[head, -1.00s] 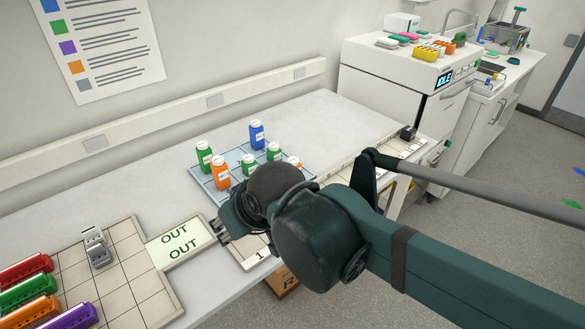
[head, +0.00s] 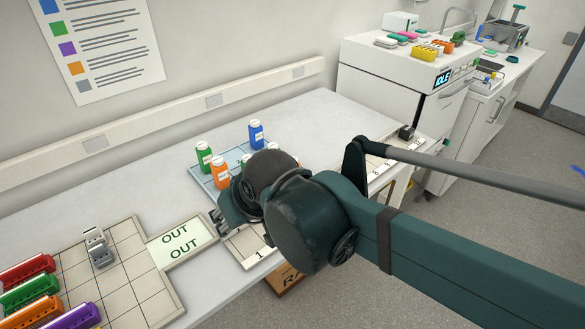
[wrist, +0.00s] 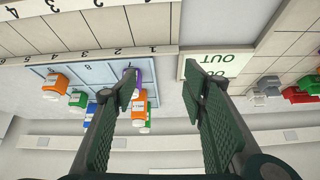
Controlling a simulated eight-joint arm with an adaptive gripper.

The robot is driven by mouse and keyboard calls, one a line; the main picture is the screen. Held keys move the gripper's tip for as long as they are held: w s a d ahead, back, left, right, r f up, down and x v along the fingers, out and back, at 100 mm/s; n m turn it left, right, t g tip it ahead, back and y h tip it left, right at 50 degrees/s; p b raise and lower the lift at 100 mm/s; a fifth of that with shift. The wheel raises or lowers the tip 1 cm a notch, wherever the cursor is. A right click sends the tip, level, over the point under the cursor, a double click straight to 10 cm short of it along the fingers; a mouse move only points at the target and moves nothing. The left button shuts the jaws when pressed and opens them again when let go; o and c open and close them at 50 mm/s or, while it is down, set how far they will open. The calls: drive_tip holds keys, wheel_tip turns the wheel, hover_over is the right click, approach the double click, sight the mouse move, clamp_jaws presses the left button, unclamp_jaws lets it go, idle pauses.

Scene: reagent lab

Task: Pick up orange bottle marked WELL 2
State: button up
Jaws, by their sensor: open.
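An orange bottle with a white cap (head: 220,173) stands at the near left of a pale blue rack (head: 203,181) in the head view. In the wrist view, one orange bottle (wrist: 139,107) is just right of the left finger and another orange bottle (wrist: 55,86) is at the far left. I cannot read WELL 2 on either. My gripper (wrist: 160,78) is open and empty, fingers well apart. The nearer orange bottle lies beside the left finger, which partly hides a purple bottle (wrist: 136,80). In the head view my gripper (head: 214,220) is at the rack's near side; my arm hides much of the rack.
A green bottle (head: 204,156) and a blue bottle (head: 256,134) stand close to the orange one. The OUT pad (head: 180,242) and a tiled tray (head: 130,262) lie left on the bench. A numbered strip (head: 245,252) runs along the front edge. The bench behind the rack is clear.

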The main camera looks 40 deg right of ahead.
drive_tip(key=w+d+r+m+g+h+p, duration=0.1)
drive_tip(key=w+d+r+m+g+p, duration=0.1)
drive_tip(key=w+d+m+p, duration=0.55)
drive_tip(key=w+d+r+m+g+p, duration=0.35)
drive_tip(key=d+p, duration=0.45)
drive_tip(key=d, duration=0.3)
drive_tip(key=shift+w+d+f+m+g+p, duration=0.25)
drive_tip(key=shift+d+f+m+p, duration=0.6)
drive_tip(key=shift+d, duration=0.7)
drive_tip(key=shift+w+d+f+m+g+p, duration=0.25)
drive_tip(key=shift+d+f+m+p, duration=0.35)
drive_tip(key=shift+d+m+p, duration=0.75)
drive_tip(key=shift+w+d+f+m+g+p, duration=0.25)
drive_tip(key=shift+d+f+m+p, duration=0.5)
drive_tip(key=shift+d, duration=0.95)
drive_tip(key=shift+d+f, duration=0.15)
drive_tip(key=shift+f, duration=1.1)
drive_tip(key=shift+d+f, duration=0.2)
drive_tip(key=shift+f, duration=2.4)
drive_tip(key=shift+c, duration=0.7)
